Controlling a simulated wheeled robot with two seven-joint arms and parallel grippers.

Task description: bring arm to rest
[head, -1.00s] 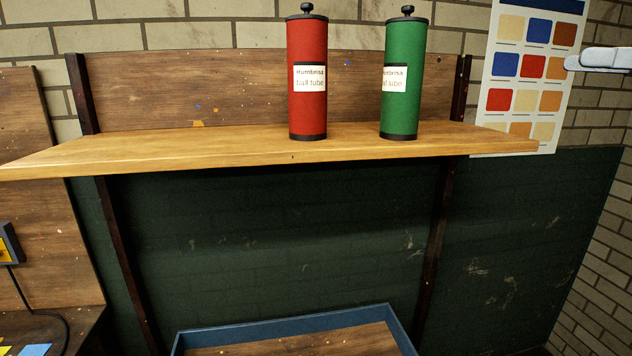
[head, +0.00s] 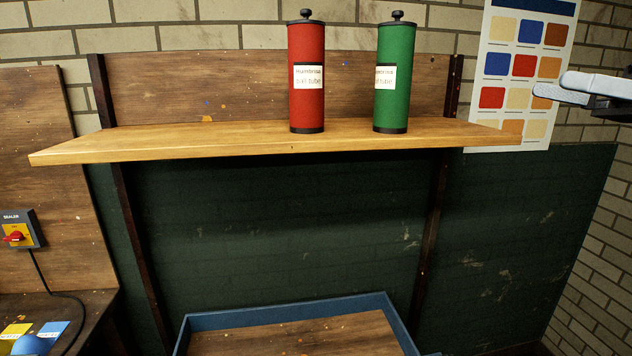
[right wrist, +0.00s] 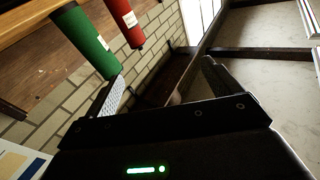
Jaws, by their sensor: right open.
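My right gripper (head: 562,91) is at the upper right of the head view, in front of the colour chart and right of the shelf. Its fingers are apart and empty. In the right wrist view my right gripper (right wrist: 162,83) shows with its two fingers spread and nothing between them. My left gripper is not in view. A red ball tube (head: 307,100) and a green ball tube (head: 393,102) stand upright on the wooden shelf (head: 240,138), apart from my gripper. The wrist view also shows the green tube (right wrist: 85,42) and red tube (right wrist: 125,22).
A colour chart (head: 508,125) hangs on the brick wall behind my right gripper. A blue-rimmed tray (head: 290,306) is low at the centre. The dark panel below the shelf is clear.

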